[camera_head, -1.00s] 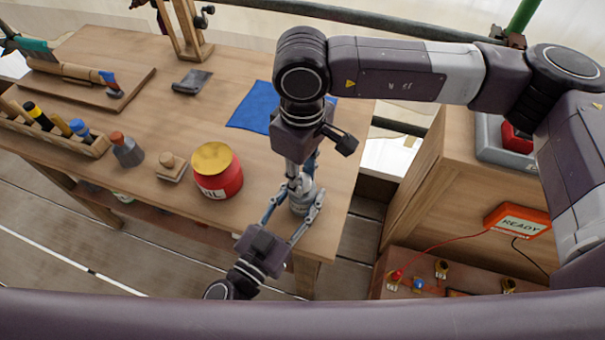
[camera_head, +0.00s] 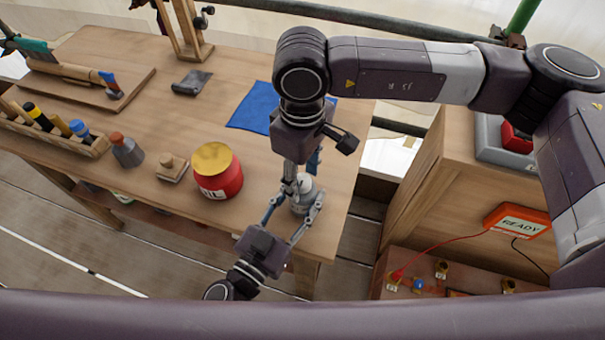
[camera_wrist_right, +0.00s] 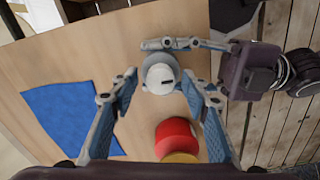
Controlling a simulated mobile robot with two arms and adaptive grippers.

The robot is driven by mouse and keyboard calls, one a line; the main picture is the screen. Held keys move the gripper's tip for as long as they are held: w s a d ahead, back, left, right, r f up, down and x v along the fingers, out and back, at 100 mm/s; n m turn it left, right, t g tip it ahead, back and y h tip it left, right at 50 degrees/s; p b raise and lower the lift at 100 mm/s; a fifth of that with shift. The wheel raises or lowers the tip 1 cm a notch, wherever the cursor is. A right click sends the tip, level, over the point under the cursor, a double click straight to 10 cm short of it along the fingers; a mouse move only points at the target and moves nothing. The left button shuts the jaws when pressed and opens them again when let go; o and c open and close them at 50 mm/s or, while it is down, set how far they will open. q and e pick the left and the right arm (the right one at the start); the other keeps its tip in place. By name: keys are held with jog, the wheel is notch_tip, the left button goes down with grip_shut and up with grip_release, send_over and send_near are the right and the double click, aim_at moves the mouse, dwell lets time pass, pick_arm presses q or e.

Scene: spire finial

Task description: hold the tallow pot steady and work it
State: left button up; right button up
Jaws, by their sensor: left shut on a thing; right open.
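The tallow pot appears to be the small grey-white pot (camera_head: 303,196) near the table's front right corner. It stands upright, and its pale round top with a dark slot shows in the right wrist view (camera_wrist_right: 161,76). My left gripper (camera_head: 296,200) is shut on the pot, with a finger on either side. My right gripper (camera_wrist_right: 160,85) is open above the pot, its fingers spread to either side of the top and apart from it. In the head view, my right gripper's fingers partly hide the pot.
A red tin with a gold lid (camera_head: 218,185) stands close left of the pot. A blue cloth (camera_head: 250,108) lies behind. A wooden stamp (camera_head: 172,167), a grey bottle (camera_head: 127,151) and a tool rack (camera_head: 95,148) are further left. The table edge is close in front.

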aim_at(302, 180)
notch_tip(302, 180, up, 12)
dwell(0.5)
pick_arm(q)
jog(key=o, duration=1.3)
jog(key=shift+s, duration=0.1)
